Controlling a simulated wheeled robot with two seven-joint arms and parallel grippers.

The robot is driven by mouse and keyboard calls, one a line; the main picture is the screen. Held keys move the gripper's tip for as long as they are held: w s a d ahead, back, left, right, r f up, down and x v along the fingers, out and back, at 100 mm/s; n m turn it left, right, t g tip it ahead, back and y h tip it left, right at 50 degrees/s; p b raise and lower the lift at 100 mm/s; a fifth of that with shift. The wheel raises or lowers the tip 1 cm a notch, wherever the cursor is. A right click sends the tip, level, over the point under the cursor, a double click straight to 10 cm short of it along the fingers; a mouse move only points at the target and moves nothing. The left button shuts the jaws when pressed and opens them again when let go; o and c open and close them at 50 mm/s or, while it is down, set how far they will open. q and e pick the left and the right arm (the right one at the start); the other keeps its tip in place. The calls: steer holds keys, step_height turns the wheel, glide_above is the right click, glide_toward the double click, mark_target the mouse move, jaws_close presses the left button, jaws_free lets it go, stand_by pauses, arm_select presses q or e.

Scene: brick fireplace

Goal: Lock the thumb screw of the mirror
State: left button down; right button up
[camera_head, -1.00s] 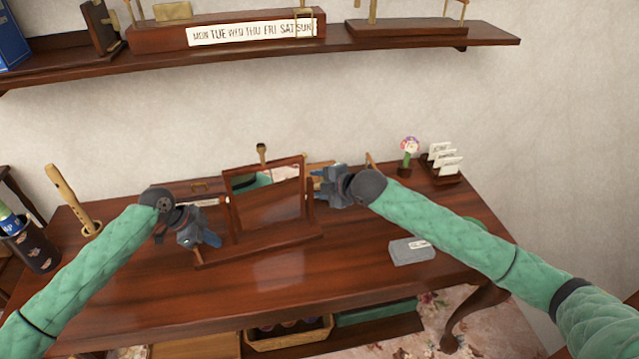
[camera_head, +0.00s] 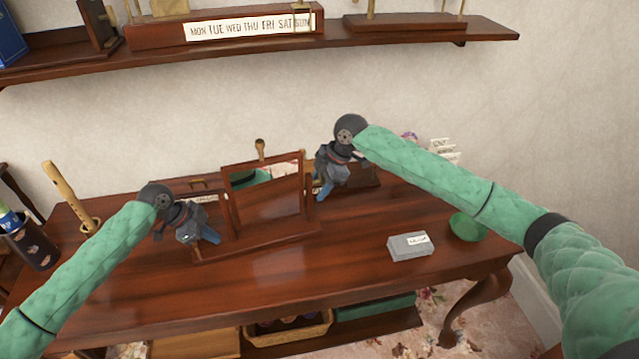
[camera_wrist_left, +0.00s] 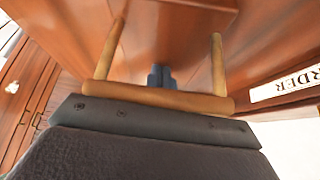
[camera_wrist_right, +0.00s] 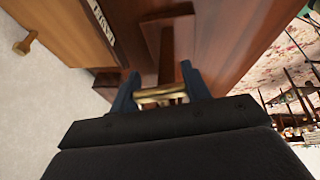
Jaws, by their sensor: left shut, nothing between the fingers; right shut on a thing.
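The mirror (camera_head: 287,203) stands on the table, its glass in a dark wooden frame on a wooden base. My right gripper (camera_head: 325,194) is at the mirror's right side, fingers pointing down. In the right wrist view, its blue fingers are shut on a brass thumb screw (camera_wrist_right: 161,94), in front of a dark wooden post. The head view hides this screw behind the gripper. My left gripper (camera_head: 213,236) is shut and empty, just left of the mirror's base. Its closed blue fingertips also show in the left wrist view (camera_wrist_left: 160,76), beyond a light wooden bar.
A grey box (camera_head: 408,247) with a label lies on the table to the right, near a green round object (camera_head: 467,227). A flute (camera_head: 66,193) stands in a holder at the left. A wall shelf (camera_head: 440,30) runs above. The table front is clear.

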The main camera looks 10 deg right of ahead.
arm_select(q)
steer(key=shift+s+f, duration=0.1)
steer(key=shift+f, duration=0.15)
arm_select(e)
steer(key=shift+s+f+g, duration=0.15)
steer(key=shift+g, duration=0.55)
steer(key=o, duration=1)
steer(key=v, duration=1.2)
steer(key=shift+a, duration=0.2)
arm_select(q)
steer(key=shift+r, duration=0.15)
arm_select(e)
steer(key=shift+r, duration=0.2)
